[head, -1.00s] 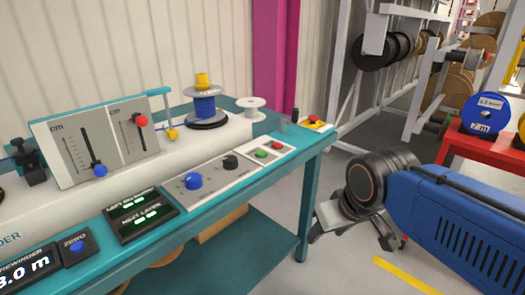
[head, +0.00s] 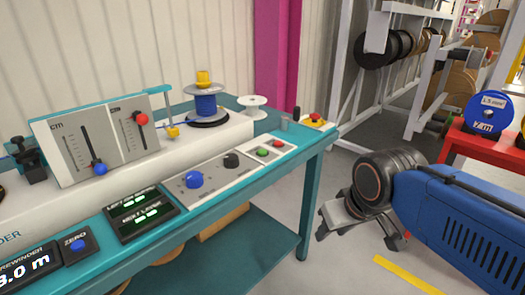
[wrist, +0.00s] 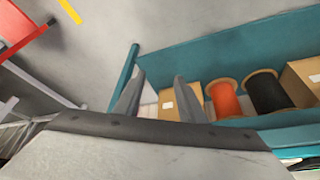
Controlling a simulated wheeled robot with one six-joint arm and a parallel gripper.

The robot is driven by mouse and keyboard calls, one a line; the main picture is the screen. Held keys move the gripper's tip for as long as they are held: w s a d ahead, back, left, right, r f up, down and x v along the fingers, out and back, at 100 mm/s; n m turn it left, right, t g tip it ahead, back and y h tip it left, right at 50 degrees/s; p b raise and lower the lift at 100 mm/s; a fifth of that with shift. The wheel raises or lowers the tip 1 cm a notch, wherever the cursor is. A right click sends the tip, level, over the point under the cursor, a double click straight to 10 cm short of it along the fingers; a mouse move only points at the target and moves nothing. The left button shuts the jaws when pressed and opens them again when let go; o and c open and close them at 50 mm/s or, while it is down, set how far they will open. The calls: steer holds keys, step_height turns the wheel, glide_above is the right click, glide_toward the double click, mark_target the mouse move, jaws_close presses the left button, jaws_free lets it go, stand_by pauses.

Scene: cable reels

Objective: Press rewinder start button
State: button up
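The rewinder's green button (head: 263,152) sits beside a red button (head: 278,143) on a small white panel (head: 270,149) near the right end of the teal bench. The green one appears to be the start button; its label is too small to read. My gripper (head: 360,236) is to the right of the bench, apart from it and lower than the buttons in the picture. In the wrist view my gripper (wrist: 158,92) has its two fingers apart with nothing between them. The buttons are not visible in the wrist view.
The teal bench (head: 305,190) carries a blue knob (head: 194,180), sliders, a blue spool (head: 206,103) and a red-topped emergency stop (head: 316,119). Its lower shelf (wrist: 215,50) holds an orange reel (wrist: 225,98), a black reel (wrist: 268,92) and boxes. Open floor lies right of the bench.

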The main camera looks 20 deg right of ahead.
jaws_close()
stand_by(1.4)
